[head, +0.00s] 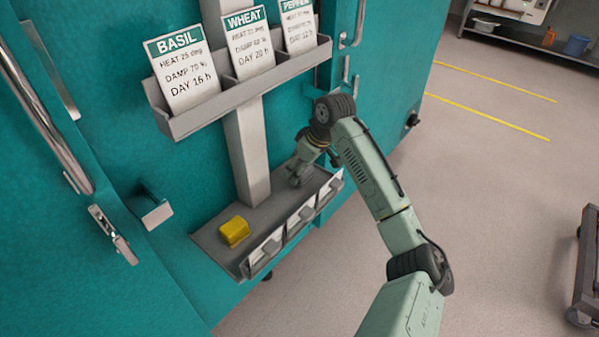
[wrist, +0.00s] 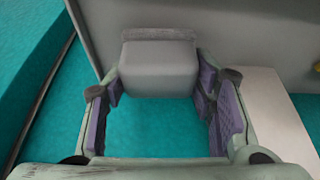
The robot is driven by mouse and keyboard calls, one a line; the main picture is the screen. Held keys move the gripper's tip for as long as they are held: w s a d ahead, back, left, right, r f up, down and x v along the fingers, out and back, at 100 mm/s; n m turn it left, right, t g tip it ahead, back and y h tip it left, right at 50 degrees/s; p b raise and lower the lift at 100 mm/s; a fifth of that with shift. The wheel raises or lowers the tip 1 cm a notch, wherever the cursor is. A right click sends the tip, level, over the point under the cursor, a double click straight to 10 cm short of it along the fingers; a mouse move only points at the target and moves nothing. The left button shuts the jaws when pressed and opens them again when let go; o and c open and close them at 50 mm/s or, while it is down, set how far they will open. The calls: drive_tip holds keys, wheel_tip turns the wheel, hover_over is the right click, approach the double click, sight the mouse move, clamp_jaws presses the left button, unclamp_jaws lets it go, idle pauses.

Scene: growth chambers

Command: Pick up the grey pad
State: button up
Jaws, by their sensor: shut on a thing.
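The grey pad (wrist: 159,68) is a small block with a darker strip along its far edge. In the wrist view it sits between the purple-lined fingertips of my gripper (wrist: 158,82), which is shut on it. In the head view my gripper (head: 297,179) is low over the right end of the grey tray (head: 272,204). The pad cannot be made out there; my gripper hides that spot. I cannot tell whether the pad still touches the tray.
A yellow pad (head: 234,231) lies toward the tray's left end. Clear holders line the tray's front edge. A pale post (head: 247,150) rises behind it to a rack (head: 240,92) with the BASIL, WHEAT and PEPPER cards. Teal chamber doors stand behind; open floor lies right.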

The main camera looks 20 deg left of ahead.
drive_tip(key=r, duration=0.6)
drive_tip(key=d+r+b, duration=0.1)
drive_tip(key=r, duration=0.3)
drive_tip(key=shift+s, duration=0.15)
drive_tip(key=s+d+b, duration=0.1)
drive_tip(key=s+d, duration=0.2)
drive_tip(key=d, duration=0.5)
drive_tip(key=s+d+b, duration=0.1)
drive_tip(key=s+d, duration=0.2)
drive_tip(key=d, duration=0.6)
drive_tip(key=shift+s+d, duration=0.2)
drive_tip(key=shift+d, duration=0.05)
